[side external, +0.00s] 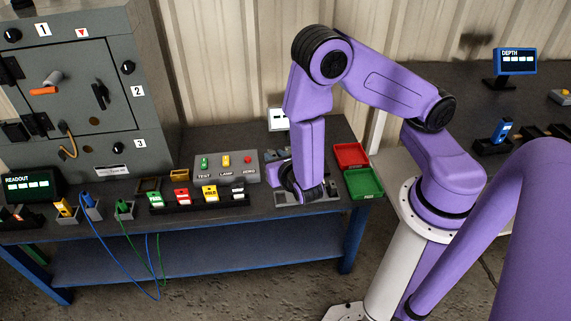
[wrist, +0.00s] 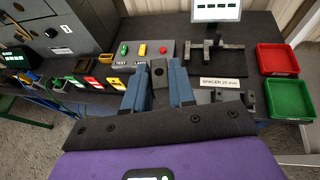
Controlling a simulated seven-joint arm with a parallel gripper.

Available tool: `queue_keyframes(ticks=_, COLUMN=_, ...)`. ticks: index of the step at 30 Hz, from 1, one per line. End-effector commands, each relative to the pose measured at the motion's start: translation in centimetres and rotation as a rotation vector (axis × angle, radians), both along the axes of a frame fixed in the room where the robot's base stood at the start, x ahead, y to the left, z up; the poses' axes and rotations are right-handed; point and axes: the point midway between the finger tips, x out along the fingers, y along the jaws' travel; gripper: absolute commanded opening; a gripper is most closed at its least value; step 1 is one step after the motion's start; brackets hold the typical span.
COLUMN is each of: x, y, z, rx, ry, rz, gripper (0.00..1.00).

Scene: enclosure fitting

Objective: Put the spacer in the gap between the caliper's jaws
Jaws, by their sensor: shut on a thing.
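My gripper (wrist: 158,82) is shut on a dark grey block, the spacer (wrist: 158,70), which shows between its two blue-grey fingers in the wrist view. The caliper (wrist: 215,58) is a dark tool with upright jaws on the bench, ahead and to the right of my gripper, apart from the spacer. In the side external view my gripper (side external: 300,192) is low over the right end of the bench. There my arm hides the spacer and most of the caliper.
A label reading SPACER 20 mm (wrist: 220,83) lies near the caliper, with a display (wrist: 217,11) behind it. Red (wrist: 274,58) and green (wrist: 288,99) trays stand at the right. A button box (side external: 226,168) stands to the left, beside several coloured items.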

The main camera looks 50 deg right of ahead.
Motion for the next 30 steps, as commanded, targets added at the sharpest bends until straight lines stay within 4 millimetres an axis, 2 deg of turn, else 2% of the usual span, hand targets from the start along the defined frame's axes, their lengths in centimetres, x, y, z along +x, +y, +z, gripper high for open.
queue_keyframes(ticks=1, x=0.7, y=0.1, z=1.4, rx=0.007, ry=-0.005, rz=0.016, gripper=0.00)
queue_keyframes(ticks=9, x=3.4, y=-0.3, z=7.6, rx=0.006, ry=-0.006, rz=0.117, gripper=0.00)
queue_keyframes(ticks=18, x=5.2, y=-1.8, z=14.0, rx=0.004, ry=-0.007, rz=0.204, gripper=0.00)
queue_keyframes(ticks=24, x=5.7, y=-2.9, z=17.0, rx=0.003, ry=-0.006, rz=0.238, gripper=0.00)
queue_keyframes(ticks=30, x=5.8, y=-3.4, z=18.2, rx=0.000, ry=-0.001, rz=0.256, gripper=0.00)
